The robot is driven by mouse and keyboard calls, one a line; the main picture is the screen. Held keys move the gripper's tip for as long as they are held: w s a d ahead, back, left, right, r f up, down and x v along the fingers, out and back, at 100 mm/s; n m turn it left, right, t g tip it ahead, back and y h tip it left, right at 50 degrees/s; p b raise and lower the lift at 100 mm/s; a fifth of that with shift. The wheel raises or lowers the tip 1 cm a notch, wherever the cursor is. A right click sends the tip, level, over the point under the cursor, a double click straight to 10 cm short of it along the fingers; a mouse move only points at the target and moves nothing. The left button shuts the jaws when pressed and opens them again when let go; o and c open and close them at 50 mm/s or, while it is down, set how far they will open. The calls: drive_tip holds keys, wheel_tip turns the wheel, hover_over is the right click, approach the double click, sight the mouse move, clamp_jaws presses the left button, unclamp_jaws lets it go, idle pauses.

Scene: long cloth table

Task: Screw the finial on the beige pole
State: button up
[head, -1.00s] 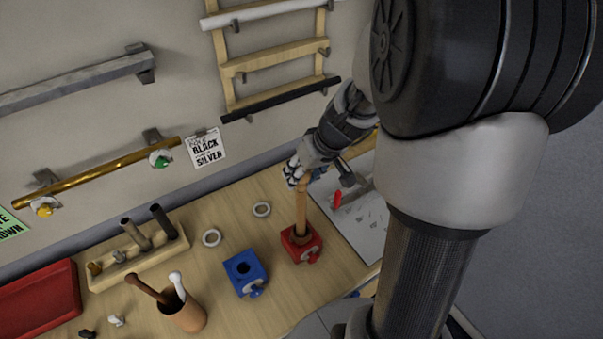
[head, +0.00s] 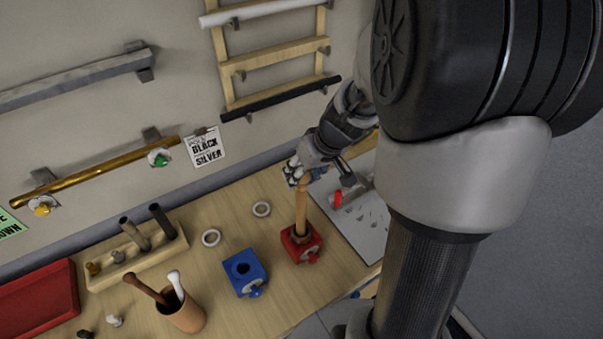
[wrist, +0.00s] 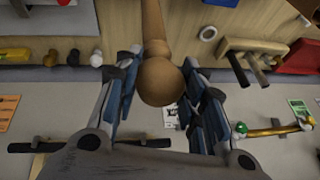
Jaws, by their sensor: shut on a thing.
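The beige pole (head: 301,212) stands upright in the red block (head: 299,244); in the wrist view it runs up to the top edge (wrist: 153,20). The round wooden finial (wrist: 160,82) sits in line at the pole's end. My gripper (head: 298,177) is at the top of the pole. In the wrist view its fingers (wrist: 160,92) are on both sides of the finial, shut on it. The finial is mostly hidden by the fingers in the head view, and I cannot tell how tightly it meets the pole.
A blue block (head: 245,273) with an empty hole is left of the red one. A wooden rack (head: 140,255), a cup with sticks (head: 183,312) and a red tray (head: 40,303) are further left. A red-handled tool (head: 340,198) lies right.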

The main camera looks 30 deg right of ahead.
drive_tip(key=o, duration=1.1)
drive_tip(key=shift+o, duration=0.2)
